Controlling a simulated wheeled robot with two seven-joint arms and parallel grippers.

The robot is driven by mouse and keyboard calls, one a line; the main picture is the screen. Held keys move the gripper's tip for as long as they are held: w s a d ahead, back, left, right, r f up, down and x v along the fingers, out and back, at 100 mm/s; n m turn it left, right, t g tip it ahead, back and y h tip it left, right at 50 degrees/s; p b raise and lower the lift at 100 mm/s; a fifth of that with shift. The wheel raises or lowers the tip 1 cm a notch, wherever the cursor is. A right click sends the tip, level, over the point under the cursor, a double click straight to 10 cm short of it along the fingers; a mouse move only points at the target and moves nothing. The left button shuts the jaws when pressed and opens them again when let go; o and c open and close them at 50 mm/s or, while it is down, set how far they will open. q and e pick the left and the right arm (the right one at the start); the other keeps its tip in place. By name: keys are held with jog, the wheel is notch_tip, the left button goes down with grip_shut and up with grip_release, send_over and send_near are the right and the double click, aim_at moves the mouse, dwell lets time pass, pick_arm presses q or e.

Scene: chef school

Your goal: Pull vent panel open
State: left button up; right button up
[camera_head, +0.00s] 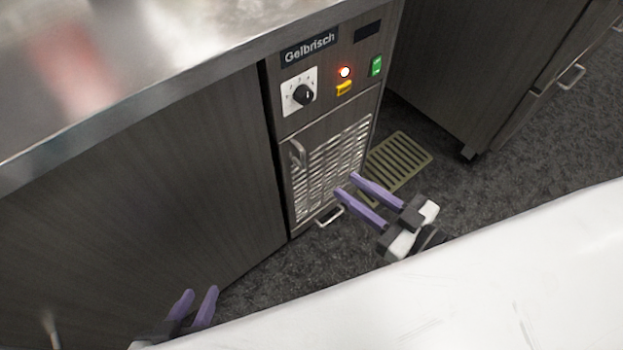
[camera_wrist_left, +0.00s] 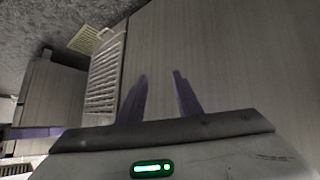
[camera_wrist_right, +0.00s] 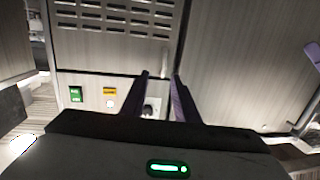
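The vent panel (camera_head: 335,165) is a slatted metal panel low on the front of the cabinet, under the controls. It looks closed. A bar handle (camera_head: 297,153) is at its upper left. My right gripper (camera_head: 347,184) is open and empty, in front of the panel's lower right part in the head view, apart from the handle. The panel shows upside down in the right wrist view (camera_wrist_right: 118,30), with the handle (camera_wrist_right: 165,58) beyond my fingertips. My left gripper (camera_head: 200,292) is open and empty at the lower left, away from the panel, which the left wrist view also shows (camera_wrist_left: 103,80).
A control panel with a black knob (camera_head: 303,95), a green switch (camera_head: 376,66) and a lit lamp (camera_head: 345,72) is above the vent. A second handle (camera_head: 330,215) is below it. A floor grate (camera_head: 400,160) lies to the right. A steel counter (camera_head: 150,60) overhangs the left.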

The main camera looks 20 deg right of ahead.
jog(key=w+a+y+b, duration=0.1)
jog(key=w+a+b, duration=0.1)
jog(key=w+a, duration=0.3)
jog(key=w, duration=0.3)
jog(key=shift+w+a+r+n, duration=0.3)
jog(key=shift+w+n, duration=0.1)
jog(key=shift+c, duration=0.4)
grip_shut()
